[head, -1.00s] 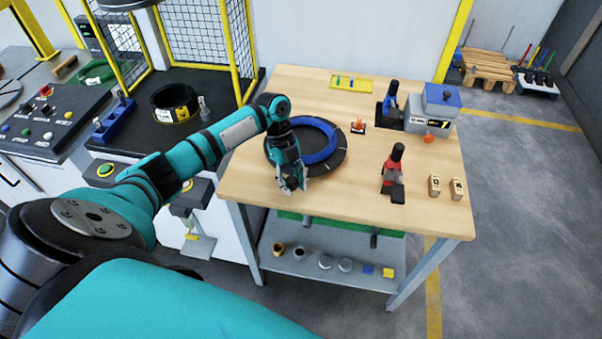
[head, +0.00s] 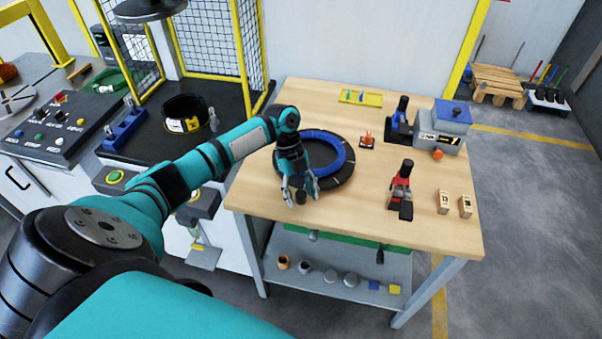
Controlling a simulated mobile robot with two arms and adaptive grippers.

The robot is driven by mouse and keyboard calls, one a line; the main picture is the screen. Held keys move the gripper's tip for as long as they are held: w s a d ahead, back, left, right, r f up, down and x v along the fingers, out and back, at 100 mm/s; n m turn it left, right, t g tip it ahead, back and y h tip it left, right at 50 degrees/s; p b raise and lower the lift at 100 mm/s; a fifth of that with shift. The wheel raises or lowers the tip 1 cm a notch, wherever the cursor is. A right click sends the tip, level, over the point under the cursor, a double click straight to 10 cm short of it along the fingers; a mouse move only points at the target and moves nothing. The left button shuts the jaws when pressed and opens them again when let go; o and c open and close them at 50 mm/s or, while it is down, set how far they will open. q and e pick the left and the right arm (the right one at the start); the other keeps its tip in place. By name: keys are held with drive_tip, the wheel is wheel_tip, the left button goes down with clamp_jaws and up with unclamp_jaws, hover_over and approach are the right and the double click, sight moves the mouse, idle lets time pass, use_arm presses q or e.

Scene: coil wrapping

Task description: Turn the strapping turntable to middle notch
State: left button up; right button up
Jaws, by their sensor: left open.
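The strapping turntable (head: 346,181) is a dark round disc on the left part of the wooden table, with a blue ring-shaped coil (head: 345,153) lying on it. My left gripper (head: 301,194) is over the disc's near left edge, pointing down, with its fingers apart. A small dark piece shows between the fingers; I cannot tell whether it is a turntable handle or part of the gripper, or whether the fingers touch it. My left wrist hides the left part of the disc and coil. The notch marks are too small to read. My right gripper is not in view.
On the wooden table (head: 420,232) stand a red and black tool (head: 401,188), two wooden blocks (head: 443,202), a blue and black tool (head: 398,118), a grey box with a blue lid (head: 440,120) and a yellow tray (head: 361,97). A fenced machine with a black coil (head: 186,110) stands left.

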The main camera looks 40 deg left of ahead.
use_arm(q)
drive_tip(key=v, duration=1.2)
drive_tip(key=shift+w+f, duration=0.15)
